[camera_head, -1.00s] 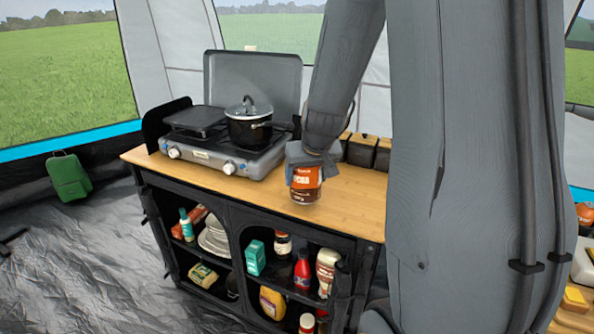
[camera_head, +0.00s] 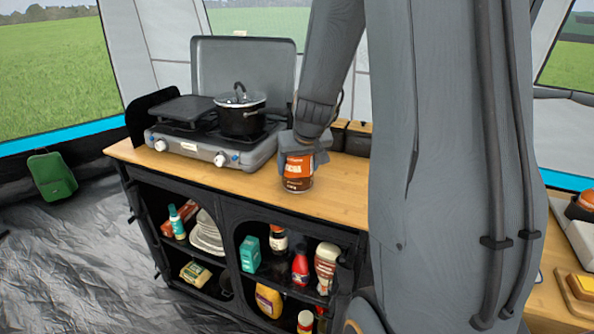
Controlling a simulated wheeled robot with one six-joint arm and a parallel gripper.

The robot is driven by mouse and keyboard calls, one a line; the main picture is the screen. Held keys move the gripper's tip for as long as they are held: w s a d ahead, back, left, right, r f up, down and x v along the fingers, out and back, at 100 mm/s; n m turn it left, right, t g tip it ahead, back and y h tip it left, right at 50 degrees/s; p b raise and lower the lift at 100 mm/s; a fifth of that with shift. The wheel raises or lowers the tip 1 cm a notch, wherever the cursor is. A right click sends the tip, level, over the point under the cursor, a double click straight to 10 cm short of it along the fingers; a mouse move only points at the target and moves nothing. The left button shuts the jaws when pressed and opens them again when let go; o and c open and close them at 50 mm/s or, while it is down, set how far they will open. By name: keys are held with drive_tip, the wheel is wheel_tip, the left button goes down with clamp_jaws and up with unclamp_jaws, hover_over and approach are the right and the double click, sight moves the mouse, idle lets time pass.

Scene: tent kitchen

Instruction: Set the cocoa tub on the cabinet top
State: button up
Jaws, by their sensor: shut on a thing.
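The cocoa tub (camera_head: 298,178) is a brown and orange cylinder with a label. It is upright at the cabinet top (camera_head: 235,190), a light wooden surface, right of the stove. My gripper (camera_head: 299,158) is shut on the tub from above, with its grey fingers around the upper part. The tub's base looks level with the wood near the front edge; I cannot tell whether it touches. The tub's top is hidden by my gripper.
A camping stove (camera_head: 210,145) with a black lidded pot (camera_head: 240,118) stands left of the tub. Dark wood-lidded canisters (camera_head: 356,138) stand behind and right. Open shelves below hold several bottles and plates (camera_head: 207,233). Wood in front of the stove is clear.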

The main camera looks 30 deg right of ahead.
idle(0.3)
drive_tip(key=o, duration=1.3)
drive_tip(key=shift+f, duration=0.1)
drive_tip(key=shift+r, duration=0.2)
drive_tip(key=p+v, duration=0.1)
drive_tip(key=v, duration=1)
drive_tip(key=s+a+f+n+g, duration=0.1)
drive_tip(key=s+a+f+g, duration=0.1)
drive_tip(key=s+a+f, duration=0.3)
drive_tip(key=s+a+f+n+g+y, duration=0.1)
drive_tip(key=s+a+f+g, duration=0.2)
drive_tip(key=s+a, duration=0.7)
wheel_tip(320, 180, down, 3)
drive_tip(key=shift+s+a+r+n+y, duration=0.3)
drive_tip(key=shift+s+n, duration=0.1)
drive_tip(key=shift+s, duration=0.65)
drive_tip(key=shift+d, duration=0.1)
